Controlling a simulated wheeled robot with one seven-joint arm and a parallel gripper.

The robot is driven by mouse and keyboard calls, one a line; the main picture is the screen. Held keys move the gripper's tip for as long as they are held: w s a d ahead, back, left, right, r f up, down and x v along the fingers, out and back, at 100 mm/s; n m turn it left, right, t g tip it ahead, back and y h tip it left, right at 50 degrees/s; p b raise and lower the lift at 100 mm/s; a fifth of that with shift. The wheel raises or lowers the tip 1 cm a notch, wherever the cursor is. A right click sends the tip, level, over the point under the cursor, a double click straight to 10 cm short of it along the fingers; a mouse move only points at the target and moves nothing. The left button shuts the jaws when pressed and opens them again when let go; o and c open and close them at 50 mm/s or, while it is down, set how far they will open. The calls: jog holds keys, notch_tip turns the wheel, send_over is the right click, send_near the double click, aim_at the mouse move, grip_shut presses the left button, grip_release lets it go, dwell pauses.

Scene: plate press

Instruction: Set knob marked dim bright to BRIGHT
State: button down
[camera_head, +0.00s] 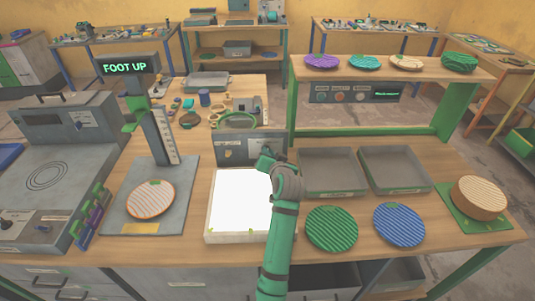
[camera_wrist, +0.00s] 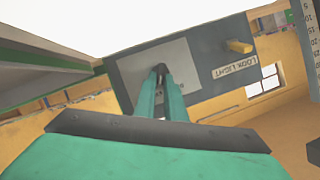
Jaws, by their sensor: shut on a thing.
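The grey control box (camera_head: 222,150) stands behind the bright white light panel (camera_head: 236,200) in the head view. My gripper (camera_head: 268,158) reaches its front face at the right. In the wrist view my gripper (camera_wrist: 161,78) has its green fingers together on a small dark knob (camera_wrist: 160,67) on a pale plate (camera_wrist: 150,85). The fingers cover most of the knob. Its pointer and any DIM or BRIGHT marks are not readable.
Two grey trays (camera_head: 330,190) (camera_head: 395,185) lie right of my arm, with a green plate (camera_head: 331,228) and a blue plate (camera_head: 399,224) before them. A gauge stand reading FOOT UP (camera_head: 125,67) rises at left, with a striped plate (camera_head: 150,199) on its base.

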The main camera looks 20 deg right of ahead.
jog(key=shift+d+f+m, duration=0.1)
jog(key=shift+f+m, duration=0.1)
jog(key=shift+m, duration=0.3)
jog(key=shift+y, duration=0.3)
jog(key=c, duration=1.8)
grip_release()
jog(key=shift+w, duration=0.1)
jog(key=v, duration=1)
jog(key=shift+s+f, duration=0.15)
jog(key=shift+s, duration=0.25)
